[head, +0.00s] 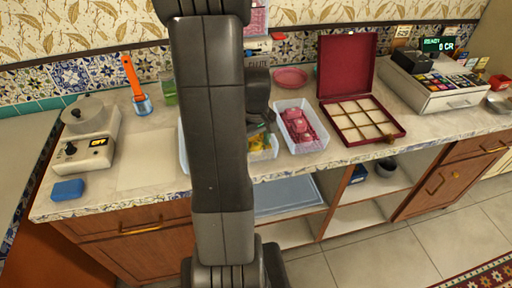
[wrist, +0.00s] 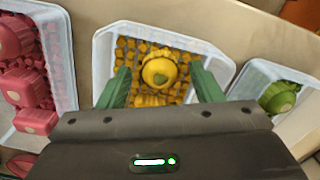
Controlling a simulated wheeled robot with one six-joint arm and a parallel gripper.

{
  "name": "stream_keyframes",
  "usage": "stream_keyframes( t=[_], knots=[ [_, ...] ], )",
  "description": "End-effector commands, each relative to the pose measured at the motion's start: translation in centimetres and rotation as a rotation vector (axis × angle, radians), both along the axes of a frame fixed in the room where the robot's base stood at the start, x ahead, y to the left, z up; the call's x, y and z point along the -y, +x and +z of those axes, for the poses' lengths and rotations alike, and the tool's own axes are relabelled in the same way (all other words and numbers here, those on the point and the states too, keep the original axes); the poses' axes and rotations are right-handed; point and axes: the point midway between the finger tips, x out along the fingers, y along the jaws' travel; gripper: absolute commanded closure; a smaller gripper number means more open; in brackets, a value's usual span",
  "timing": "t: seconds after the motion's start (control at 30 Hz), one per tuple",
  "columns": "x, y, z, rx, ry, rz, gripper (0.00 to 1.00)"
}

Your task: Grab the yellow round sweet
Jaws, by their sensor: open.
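In the wrist view a yellow round sweet (wrist: 159,73) sits in a white tray (wrist: 226,62) lined with small yellow pieces. Another yellow sweet (wrist: 150,100) shows just below it, partly hidden by my gripper. My gripper (wrist: 162,85) is open and empty, with its green fingers to the left and right of the yellow sweets. I cannot tell its height above them. In the head view my arm hides most of this tray, and some yellow (head: 256,143) shows at its right side.
A white tray of red sweets (wrist: 27,85) is to the left in the wrist view. A tray with a green sweet (wrist: 279,96) is to the right. In the head view, an open red box with compartments (head: 360,120), a scale (head: 88,140) and a cash register (head: 440,85) stand on the counter.

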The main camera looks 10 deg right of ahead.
Motion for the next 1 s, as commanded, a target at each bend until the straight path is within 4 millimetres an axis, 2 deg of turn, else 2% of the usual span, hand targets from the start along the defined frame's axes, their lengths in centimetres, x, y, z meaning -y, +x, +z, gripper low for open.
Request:
stream_keyframes(
  t=[0.1,0.3,0.37,0.77,0.87,1.0],
  knots=[
    [0.0,0.0,0.0,0.000,0.000,0.000,0.41],
    [0.0,0.0,0.0,0.000,0.000,0.000,0.80],
    [0.0,0.0,0.0,0.000,0.000,0.000,0.88],
    [0.0,0.0,0.5,0.002,0.000,0.000,0.89],
    [0.0,0.1,1.7,0.004,0.000,0.000,0.89],
    [0.0,0.1,4.5,0.006,-0.001,0.000,0.89]
  ],
)
